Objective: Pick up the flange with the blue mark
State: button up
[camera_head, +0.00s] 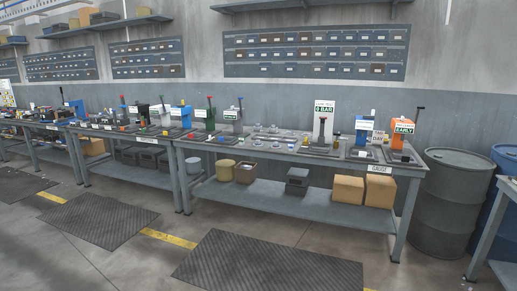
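My gripper is not in view. Several small grey round parts, perhaps flanges, lie on the near workbench (262,149), the one labelled GAUGE at its right end. They are too small and far away for me to tell which one carries a blue mark. Small blue spots show among the items on the benches, but I cannot tell what they belong to.
Upright fixtures stand on the bench, including an orange one (398,137) labelled EARLY and a red-handled one (322,129) below an 8 BAR sign. Cardboard boxes (348,189) sit on the lower shelf. Drums (446,204) stand at right. Floor mats (262,264) lie in front.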

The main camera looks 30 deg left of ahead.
aim_at(257, 143)
jog(key=u, duration=0.3)
jog(key=i, duration=0.5)
jog(key=u, duration=1)
jog(key=i, duration=1.25)
jog(key=u, duration=0.45)
jog(key=i, duration=1.55)
jog(key=z, duration=0.85)
jog(key=i, duration=0.9)
jog(key=z, duration=0.95)
jog(key=i, duration=0.35)
jog(key=z, duration=0.2)
